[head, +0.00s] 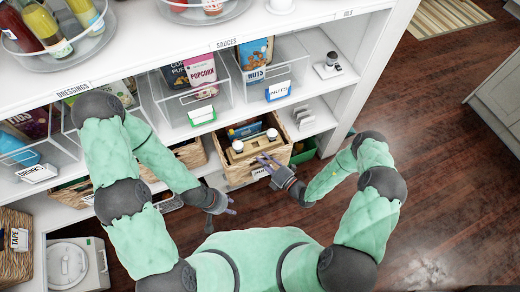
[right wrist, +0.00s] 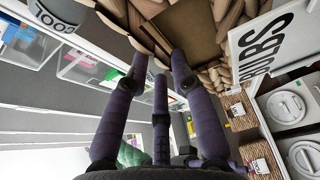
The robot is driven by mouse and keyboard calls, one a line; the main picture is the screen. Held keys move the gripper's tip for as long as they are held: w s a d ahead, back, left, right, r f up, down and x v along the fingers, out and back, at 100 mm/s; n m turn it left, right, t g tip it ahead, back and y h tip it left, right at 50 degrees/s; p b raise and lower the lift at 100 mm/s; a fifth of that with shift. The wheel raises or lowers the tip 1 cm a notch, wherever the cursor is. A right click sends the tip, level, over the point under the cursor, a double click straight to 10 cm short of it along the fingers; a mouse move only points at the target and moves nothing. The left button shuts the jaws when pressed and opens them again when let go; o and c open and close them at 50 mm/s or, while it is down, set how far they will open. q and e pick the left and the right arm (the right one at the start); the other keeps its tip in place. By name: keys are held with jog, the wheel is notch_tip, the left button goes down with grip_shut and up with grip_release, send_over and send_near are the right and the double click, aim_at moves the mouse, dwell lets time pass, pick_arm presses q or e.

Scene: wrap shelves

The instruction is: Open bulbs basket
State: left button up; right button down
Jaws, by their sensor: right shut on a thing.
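The bulbs basket (head: 237,174) is a woven basket on the lower shelf, and its contents show from above. It sticks out past the shelf front. Its white label (right wrist: 273,42), reading "BULBS", shows large in the right wrist view. My right gripper (head: 266,163) is at the basket's front rim, shut on it beside the label. In the right wrist view its purple fingers (right wrist: 160,80) meet the woven rim (right wrist: 150,35). My left gripper (head: 226,208) hangs empty in front of the shelf, left of the basket and apart from it; its finger spread is unclear.
Clear bins (head: 200,90) with popcorn and nuts stand on the shelf above. Another woven basket (head: 188,153) is to the left, and a green bin (head: 303,152) is just right of the bulbs basket. The wooden floor (head: 430,150) at right is free.

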jog(key=shift+s+d, duration=0.25)
jog(key=shift+s, duration=0.5)
jog(key=shift+s+d, duration=0.25)
jog(key=shift+s, duration=0.45)
jog(key=c, duration=1)
grip_release()
jog(key=shift+c, duration=0.2)
jog(key=v, duration=1.2)
